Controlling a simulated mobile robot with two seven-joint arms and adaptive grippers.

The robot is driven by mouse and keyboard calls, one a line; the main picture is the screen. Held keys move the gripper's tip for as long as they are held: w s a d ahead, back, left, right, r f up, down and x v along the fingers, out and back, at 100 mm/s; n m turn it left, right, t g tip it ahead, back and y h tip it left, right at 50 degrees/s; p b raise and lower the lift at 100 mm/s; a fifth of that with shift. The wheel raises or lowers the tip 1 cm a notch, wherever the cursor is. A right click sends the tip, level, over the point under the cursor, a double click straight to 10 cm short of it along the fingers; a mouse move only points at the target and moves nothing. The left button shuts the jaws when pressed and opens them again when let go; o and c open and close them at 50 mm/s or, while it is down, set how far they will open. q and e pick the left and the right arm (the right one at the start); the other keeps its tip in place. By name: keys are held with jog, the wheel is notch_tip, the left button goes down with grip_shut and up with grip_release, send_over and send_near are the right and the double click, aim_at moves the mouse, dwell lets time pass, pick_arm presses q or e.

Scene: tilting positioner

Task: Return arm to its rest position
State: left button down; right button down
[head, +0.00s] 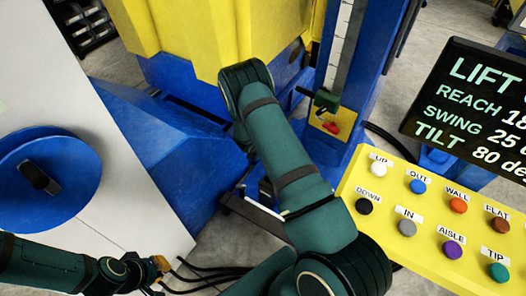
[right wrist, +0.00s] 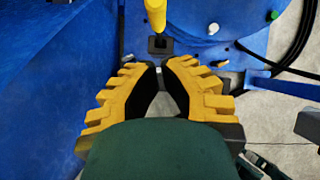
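My right arm (head: 280,145) reaches up the middle of the head view, over the blue and yellow machine. Its hand is hidden there behind the arm. In the right wrist view my right gripper (right wrist: 160,66) has its yellow and black fingers slightly apart, with nothing seen between them. A yellow rod (right wrist: 156,15) with a dark square socket (right wrist: 160,45) lies just beyond the fingertips, apart from them as far as I can see.
A yellow button panel (head: 425,222) stands at the right, with a black display (head: 475,105) above it. A blue column (head: 345,75) with a scale stands behind. A white panel with a blue disc (head: 40,180) is at the left. Dark cables (head: 205,275) lie on the floor.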

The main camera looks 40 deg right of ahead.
jog(key=shift+a+r, duration=0.1)
jog(key=shift+r, duration=0.2)
dwell(0.4)
jog(key=s+a+m+g+y, duration=0.1)
jog(key=s+a+m+y, duration=0.2)
jog(key=s+a+m, duration=0.5)
jog(key=s+a+m+g+y, duration=0.2)
jog(key=s+a+m+y, duration=0.3)
jog(key=a, duration=0.5)
jog(key=s+a+r+m+t+y, duration=0.1)
jog(key=s+a+r+m, duration=0.6)
jog(key=s+a+m, duration=0.2)
jog(key=a+m, duration=0.2)
jog(key=m, duration=0.2)
jog(key=shift+s+a+r+m+t+y, duration=0.3)
jog(key=shift+s+a+r, duration=0.05)
jog(key=shift+a, duration=0.05)
jog(key=shift+s, duration=0.2)
